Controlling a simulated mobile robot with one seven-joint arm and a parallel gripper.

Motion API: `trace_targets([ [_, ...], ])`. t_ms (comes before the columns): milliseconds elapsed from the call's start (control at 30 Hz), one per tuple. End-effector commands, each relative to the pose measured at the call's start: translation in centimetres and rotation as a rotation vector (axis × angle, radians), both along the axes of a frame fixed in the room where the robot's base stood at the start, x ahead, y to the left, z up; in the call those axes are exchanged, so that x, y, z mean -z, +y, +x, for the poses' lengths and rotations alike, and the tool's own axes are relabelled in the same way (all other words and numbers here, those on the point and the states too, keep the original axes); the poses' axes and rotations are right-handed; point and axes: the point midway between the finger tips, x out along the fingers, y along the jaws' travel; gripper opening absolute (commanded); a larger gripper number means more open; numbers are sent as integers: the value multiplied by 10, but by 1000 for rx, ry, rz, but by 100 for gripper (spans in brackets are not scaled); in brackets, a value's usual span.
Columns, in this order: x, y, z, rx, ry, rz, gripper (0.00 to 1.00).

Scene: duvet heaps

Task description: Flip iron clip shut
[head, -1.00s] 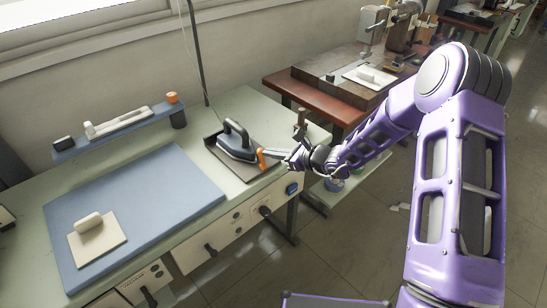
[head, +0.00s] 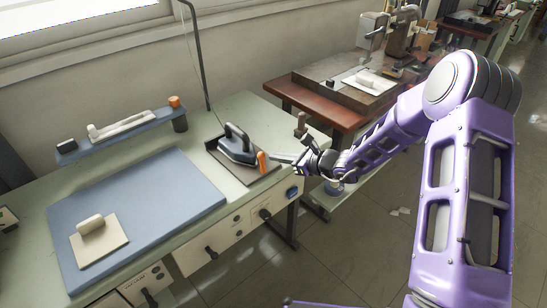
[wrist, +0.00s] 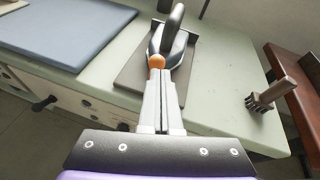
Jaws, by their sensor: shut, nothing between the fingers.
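The iron (head: 236,146) has a dark handle and sits on a dark rest plate (head: 258,175) at the right end of the green table; it also shows in the wrist view (wrist: 170,42). The orange clip (head: 262,163) stands upright at the end of the iron nearest my gripper, and its rounded top shows in the wrist view (wrist: 156,61). My gripper (head: 275,157) is shut and empty, its fingertips just right of the clip. In the wrist view the fingertips (wrist: 160,75) lie just below the clip; I cannot tell whether they touch it.
A blue mat (head: 150,205) with a cream pad (head: 99,246) covers the table's left part. A blue shelf (head: 75,153) stands behind it. A brown-handled brush (wrist: 268,97) is right of the iron. A red-brown table (head: 300,90) stands beyond.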

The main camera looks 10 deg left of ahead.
Motion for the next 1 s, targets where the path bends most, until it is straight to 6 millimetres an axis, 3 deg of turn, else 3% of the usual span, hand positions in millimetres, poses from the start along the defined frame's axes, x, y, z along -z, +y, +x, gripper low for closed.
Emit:
trace_targets([
  [67, -3, -11, 1, 1, 1, -3, 0],
  [200, -34, -32, -7, 3, -3, -7, 0],
  [500, -73, -60, -19, 3, 2, -6, 0],
  [1000, -80, -65, -22, 2, 5, -6, 0],
])
